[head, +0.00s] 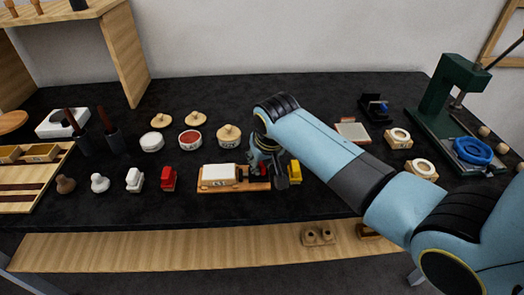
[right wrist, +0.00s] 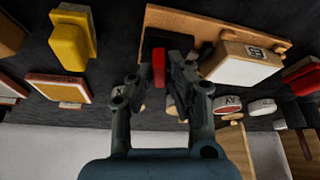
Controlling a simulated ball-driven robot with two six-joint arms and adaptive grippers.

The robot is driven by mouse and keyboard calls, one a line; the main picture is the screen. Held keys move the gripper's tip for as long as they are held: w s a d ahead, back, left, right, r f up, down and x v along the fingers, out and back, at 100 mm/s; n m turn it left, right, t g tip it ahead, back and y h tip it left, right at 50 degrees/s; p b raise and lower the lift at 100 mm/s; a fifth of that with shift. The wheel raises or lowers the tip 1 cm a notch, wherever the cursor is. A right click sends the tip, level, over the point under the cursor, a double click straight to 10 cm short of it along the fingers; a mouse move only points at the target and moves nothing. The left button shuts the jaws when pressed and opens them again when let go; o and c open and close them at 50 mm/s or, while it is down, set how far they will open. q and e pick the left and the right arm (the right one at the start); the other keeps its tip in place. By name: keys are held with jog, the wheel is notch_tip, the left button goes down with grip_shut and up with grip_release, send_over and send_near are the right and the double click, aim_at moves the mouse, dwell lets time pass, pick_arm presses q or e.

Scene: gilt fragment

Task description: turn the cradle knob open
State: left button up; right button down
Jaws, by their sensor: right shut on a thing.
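The cradle is a wooden board (head: 205,189) on the black bench, below the middle of the head view. It carries a white-topped wooden block (head: 219,172) at its left. My right gripper (head: 270,172) reaches down over the right part of the board and hides much of it. In the right wrist view, the fingers (right wrist: 160,75) are shut on a small red knob (right wrist: 158,66), beside a dark part (right wrist: 168,40) of the cradle. The block also shows there (right wrist: 240,65), to the right of the fingers. The knob's turn angle cannot be told. My left gripper is out of view.
A yellow stamp (head: 295,171) stands close to the right of my gripper. A red stamp (head: 168,178) and white stamp (head: 134,179) stand left of the cradle. Round pots, including one with red paste (head: 190,139), stand behind. A green press (head: 455,90) is far right.

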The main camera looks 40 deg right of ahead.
jog(key=shift+m+h+p, duration=0.6)
jog(key=shift+m+p, duration=0.3)
jog(key=shift+m, duration=0.6)
jog(key=c, duration=1.3)
grip_release()
jog(key=v, duration=1.2)
jog(key=shift+w+a+r, duration=0.1)
jog(key=shift+w, duration=0.15)
